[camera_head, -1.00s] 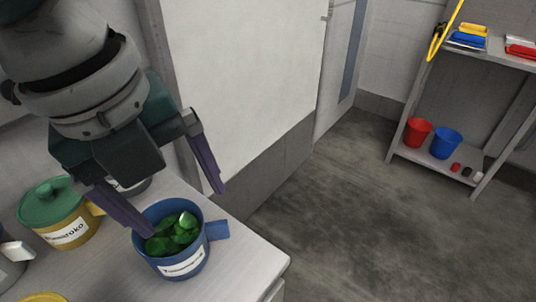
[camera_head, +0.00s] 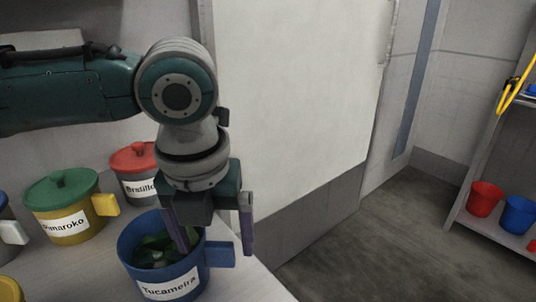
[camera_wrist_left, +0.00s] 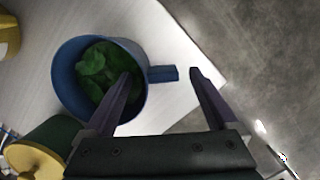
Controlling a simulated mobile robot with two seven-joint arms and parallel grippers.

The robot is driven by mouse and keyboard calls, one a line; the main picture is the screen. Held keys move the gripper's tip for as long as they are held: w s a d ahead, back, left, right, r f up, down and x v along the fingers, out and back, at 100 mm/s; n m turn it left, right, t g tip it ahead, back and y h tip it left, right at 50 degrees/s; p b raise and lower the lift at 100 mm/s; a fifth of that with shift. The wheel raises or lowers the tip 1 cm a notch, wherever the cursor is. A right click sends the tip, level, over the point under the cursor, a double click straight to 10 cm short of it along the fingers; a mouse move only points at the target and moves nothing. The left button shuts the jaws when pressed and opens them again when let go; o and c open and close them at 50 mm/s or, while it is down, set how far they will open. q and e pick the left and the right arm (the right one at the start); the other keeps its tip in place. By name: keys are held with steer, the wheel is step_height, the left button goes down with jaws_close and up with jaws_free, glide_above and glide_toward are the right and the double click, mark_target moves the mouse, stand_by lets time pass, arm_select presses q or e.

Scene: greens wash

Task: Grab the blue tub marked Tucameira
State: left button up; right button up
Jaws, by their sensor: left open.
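The blue tub (camera_head: 192,266) labelled Tucameira stands upright on the light counter, open on top, with green leaves (camera_head: 155,250) inside and a blue handle (camera_head: 220,254) on its right. My left gripper (camera_head: 217,248) is open above it, pointing down. One finger is over or inside the tub's opening, and the other is beyond the handle's outer side. In the left wrist view, the handle (camera_wrist_left: 162,74) of the tub (camera_wrist_left: 66,78) shows between the fingertips (camera_wrist_left: 160,75). I cannot tell whether a finger touches the tub. My right gripper is not in view.
A yellow tub (camera_head: 88,226) with a green lid stands left of the blue tub. A grey tub (camera_head: 130,190) with a red lid stands behind. The counter (camera_head: 235,285) ends at the right. Red (camera_head: 484,199) and blue (camera_head: 518,215) buckets sit on a far shelf.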

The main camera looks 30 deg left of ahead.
arm_select(q)
step_height(320, 180, down, 2)
steer(key=shift+w+f, duration=0.1)
steer(key=shift+w, duration=0.05)
steer(key=shift+c, duration=0.2)
jaws_close()
stand_by(0.5)
